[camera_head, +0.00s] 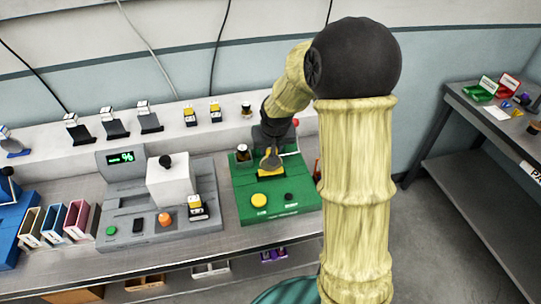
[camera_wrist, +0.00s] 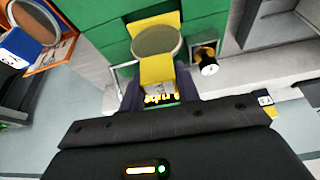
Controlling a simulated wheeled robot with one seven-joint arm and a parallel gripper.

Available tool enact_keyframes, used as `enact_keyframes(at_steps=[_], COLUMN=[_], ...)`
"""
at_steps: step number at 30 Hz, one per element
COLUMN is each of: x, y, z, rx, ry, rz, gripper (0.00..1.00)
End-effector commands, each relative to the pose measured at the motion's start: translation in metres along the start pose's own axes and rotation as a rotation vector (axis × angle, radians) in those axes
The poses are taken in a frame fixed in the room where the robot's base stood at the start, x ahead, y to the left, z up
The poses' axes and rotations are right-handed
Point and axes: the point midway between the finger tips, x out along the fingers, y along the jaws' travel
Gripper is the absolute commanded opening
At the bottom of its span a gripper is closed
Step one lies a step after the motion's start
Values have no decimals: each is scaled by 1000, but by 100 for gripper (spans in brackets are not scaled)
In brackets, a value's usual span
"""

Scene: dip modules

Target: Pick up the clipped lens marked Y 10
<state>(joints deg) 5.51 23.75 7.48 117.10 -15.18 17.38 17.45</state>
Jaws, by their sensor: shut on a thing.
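A yellow clipped lens (camera_wrist: 155,68) with a round grey lens disc is at the green machine (camera_head: 249,184). Its yellow part also shows in the head view (camera_head: 271,173), below my gripper (camera_head: 271,155). In the wrist view my gripper (camera_wrist: 160,98) is shut on the near, marked end of the clip. The marking is upside down and too small for me to read surely. The lens lies over the green surface; I cannot tell whether it still touches it. My arm hides part of the machine.
A grey machine (camera_head: 138,227) with a green display and a white block (camera_head: 170,180) stands left of the green machine. A yellow-and-black piece (camera_head: 197,208) is on it. More small pieces (camera_head: 189,116) line the back ledge. A dark side table (camera_head: 475,120) stands at right.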

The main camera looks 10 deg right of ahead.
Motion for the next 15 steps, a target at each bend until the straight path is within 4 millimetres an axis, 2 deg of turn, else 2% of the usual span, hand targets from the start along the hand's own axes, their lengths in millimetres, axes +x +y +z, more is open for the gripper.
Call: enact_keyframes(at_steps=[3, 7, 11, 15], x=[-24, -46, -58, -62], y=[0, 0, 0, 0], z=[-11, -20, -24, -26], rx=[1, 1, 0, 0], ry=[6, 6, 2, 0], rz=[0, 0, 0, -1], gripper=[0, 0, 0, 0])
